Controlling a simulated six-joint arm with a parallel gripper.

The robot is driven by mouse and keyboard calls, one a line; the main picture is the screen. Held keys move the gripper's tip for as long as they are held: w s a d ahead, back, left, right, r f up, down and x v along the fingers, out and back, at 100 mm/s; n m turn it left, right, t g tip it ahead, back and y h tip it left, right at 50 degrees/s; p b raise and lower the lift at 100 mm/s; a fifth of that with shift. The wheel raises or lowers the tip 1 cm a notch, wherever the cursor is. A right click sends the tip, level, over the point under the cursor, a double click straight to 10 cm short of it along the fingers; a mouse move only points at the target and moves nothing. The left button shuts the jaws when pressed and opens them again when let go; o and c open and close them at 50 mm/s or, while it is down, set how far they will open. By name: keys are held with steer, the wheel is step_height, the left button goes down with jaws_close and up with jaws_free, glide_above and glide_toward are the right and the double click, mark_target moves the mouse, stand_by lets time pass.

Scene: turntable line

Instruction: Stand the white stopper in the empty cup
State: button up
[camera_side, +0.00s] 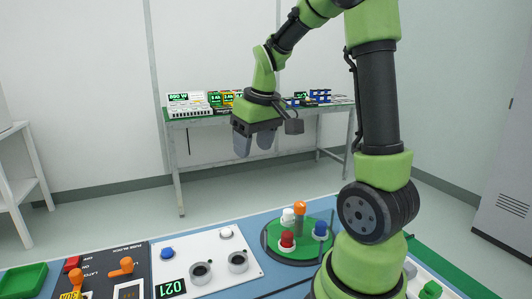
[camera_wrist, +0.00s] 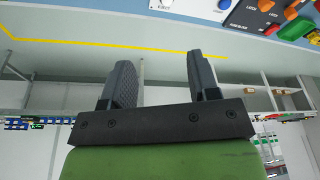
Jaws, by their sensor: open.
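A white stopper (camera_side: 288,215) stands on the round green turntable (camera_side: 272,253), at its back left. An orange piece (camera_side: 300,207), a red piece (camera_side: 287,240) and a blue piece (camera_side: 320,229) stand on the turntable close to it. Two grey ring-shaped cups (camera_side: 201,272) (camera_side: 238,262) sit on the white panel left of the turntable; their insides are too small to tell clearly. My gripper (camera_side: 242,146) is high above the table, well apart from the stopper. Its fingers (camera_wrist: 160,75) are spread in the wrist view, with nothing between them.
The white panel (camera_side: 190,250) also bears a blue knob (camera_side: 167,253), a small white knob (camera_side: 226,232) and a display (camera_side: 171,288). A black panel (camera_side: 108,262) with orange handles and a green tray (camera_side: 22,280) lie left. A loaded bench (camera_side: 200,121) stands behind.

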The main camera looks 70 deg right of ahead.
steer(key=s+a+r+t+y, duration=0.1)
steer(key=s+a, duration=0.3)
steer(key=a, duration=0.5)
steer(key=s+a+r+t+y, duration=0.2)
steer(key=s+a+r+t, duration=0.1)
steer(key=a, duration=0.5)
steer(key=shift+s+a+r+t, duration=0.35)
steer(key=shift+s+r, duration=0.35)
steer(key=shift+s, duration=0.3)
